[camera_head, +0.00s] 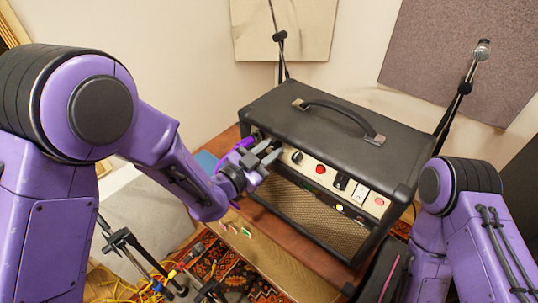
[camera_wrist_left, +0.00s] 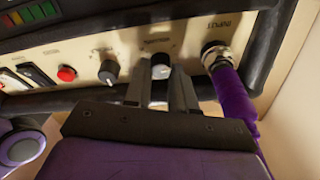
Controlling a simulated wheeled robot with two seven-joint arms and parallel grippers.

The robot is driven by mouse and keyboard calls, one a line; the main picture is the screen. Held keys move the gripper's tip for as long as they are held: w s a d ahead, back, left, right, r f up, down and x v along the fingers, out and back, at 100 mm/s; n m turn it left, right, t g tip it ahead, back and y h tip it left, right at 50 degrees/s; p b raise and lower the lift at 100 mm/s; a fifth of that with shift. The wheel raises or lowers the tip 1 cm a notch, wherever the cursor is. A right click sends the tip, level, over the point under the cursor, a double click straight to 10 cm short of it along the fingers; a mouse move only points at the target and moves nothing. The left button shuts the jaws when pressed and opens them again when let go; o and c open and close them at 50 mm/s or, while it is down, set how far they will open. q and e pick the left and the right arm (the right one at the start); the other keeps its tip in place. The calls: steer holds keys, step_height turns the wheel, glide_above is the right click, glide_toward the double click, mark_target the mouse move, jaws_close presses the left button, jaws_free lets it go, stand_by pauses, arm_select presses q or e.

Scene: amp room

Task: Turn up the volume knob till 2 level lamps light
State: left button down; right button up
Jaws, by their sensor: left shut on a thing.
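The black amplifier (camera_head: 335,125) stands on a wooden top, with a cream control panel on its front. My left gripper (camera_head: 268,157) is at the panel's left end. In the left wrist view its fingers (camera_wrist_left: 162,88) are shut on a grey-topped knob (camera_wrist_left: 160,68), one on each side; the knob's label is not readable. A second, dark knob (camera_wrist_left: 108,72) is beside it, apart from the fingers; it also shows in the head view (camera_head: 296,157). Coloured level lamps (camera_wrist_left: 33,13) show at the wrist view's top left; I cannot tell how many are lit.
A purple cable plug (camera_wrist_left: 216,57) sits in the input socket close beside the gripper. A red button (camera_head: 320,169) and switches (camera_head: 360,192) are farther along the panel. A microphone (camera_head: 481,50) stands behind. My right arm (camera_head: 455,205) is beside the amplifier's right end.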

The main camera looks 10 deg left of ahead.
arm_select(q)
steer(key=c, duration=0.9)
jaws_free()
steer(key=shift+c, duration=0.2)
steer(key=b+v, duration=0.3)
steer(key=v, duration=0.7)
steer(key=shift+s+a, duration=0.15)
steer(key=shift+s, duration=0.05)
steer(key=shift+f, duration=0.1)
